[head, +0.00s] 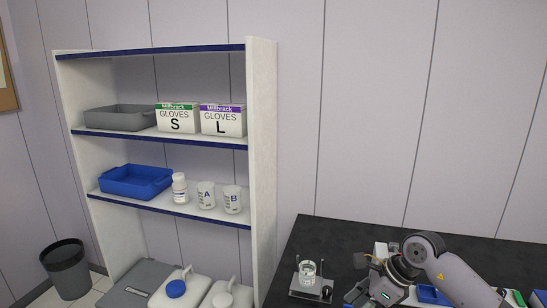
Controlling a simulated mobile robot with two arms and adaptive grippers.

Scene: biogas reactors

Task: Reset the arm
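My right arm comes in from the lower right over the black bench and bends back down at its elbow. My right gripper (374,287) is low in the head view, over the bench and right of a small beaker (308,268). Its fingers are small and partly cut off by the bottom edge, so I cannot tell whether they are open or shut, or whether they hold anything. My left arm and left gripper are not in view.
The beaker stands on a small device (305,286) on the black bench (335,236). Blue and white items lie partly hidden behind my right arm. A shelf unit (262,150) with trays, glove boxes and cups stands left. A bin (67,270) is on the floor.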

